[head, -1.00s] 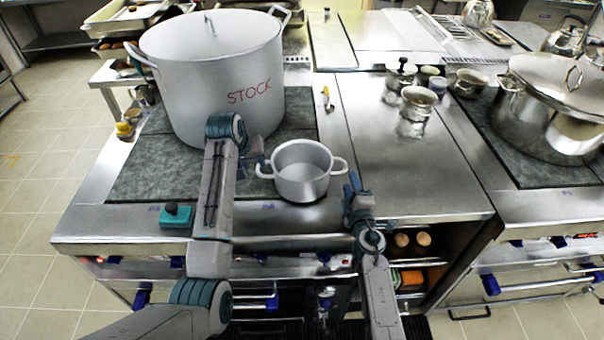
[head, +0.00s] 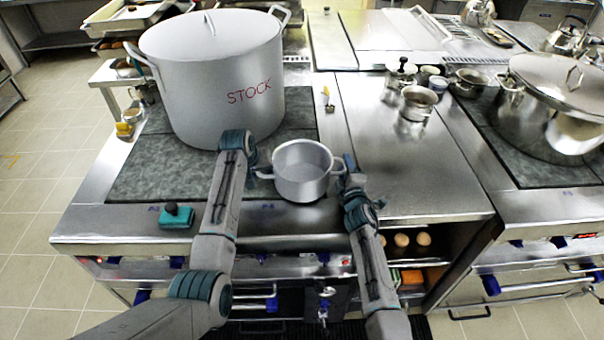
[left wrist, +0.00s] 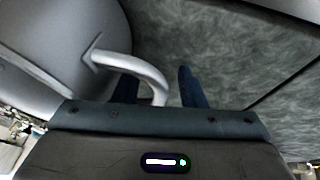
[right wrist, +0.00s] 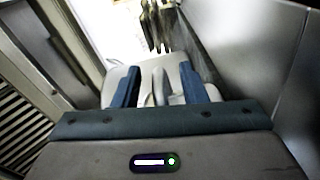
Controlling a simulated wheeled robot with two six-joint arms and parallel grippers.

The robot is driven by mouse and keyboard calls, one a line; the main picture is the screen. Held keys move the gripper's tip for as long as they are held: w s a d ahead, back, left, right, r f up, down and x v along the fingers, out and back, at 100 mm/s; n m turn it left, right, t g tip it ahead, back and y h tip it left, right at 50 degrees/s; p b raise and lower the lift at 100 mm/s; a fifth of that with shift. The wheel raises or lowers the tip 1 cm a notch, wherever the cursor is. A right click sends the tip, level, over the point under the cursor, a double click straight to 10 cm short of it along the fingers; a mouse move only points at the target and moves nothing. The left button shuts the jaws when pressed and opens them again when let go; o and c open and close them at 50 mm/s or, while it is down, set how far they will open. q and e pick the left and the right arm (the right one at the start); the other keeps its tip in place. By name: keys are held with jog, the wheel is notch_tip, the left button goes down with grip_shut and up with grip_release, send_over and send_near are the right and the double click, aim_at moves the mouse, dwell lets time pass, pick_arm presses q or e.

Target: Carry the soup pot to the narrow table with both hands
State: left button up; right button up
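The soup pot (head: 302,172) is a small, empty-looking grey pot with two side handles, upright on the front right of the dark cooktop. My left gripper (head: 253,165) is at its left handle, partly hidden behind its own wrist. In the left wrist view the handle (left wrist: 140,68) lies between the open fingers (left wrist: 158,90). My right gripper (head: 348,166) is at the right handle. In the right wrist view its fingers (right wrist: 158,88) are apart with a pale handle shape between them; contact cannot be told. A small light table (head: 104,75), possibly the narrow table, stands at the back left.
A large pot marked STOCK (head: 215,85) stands close behind the soup pot. A teal block with a black knob (head: 177,215) lies at the front left. The steel counter (head: 400,170) to the right has free room.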

pick_arm(q)
grip_shut()
pick_arm(e)
grip_shut()
pick_arm(q)
jog(key=shift+r, duration=0.1)
pick_arm(e)
jog(key=shift+r, duration=0.1)
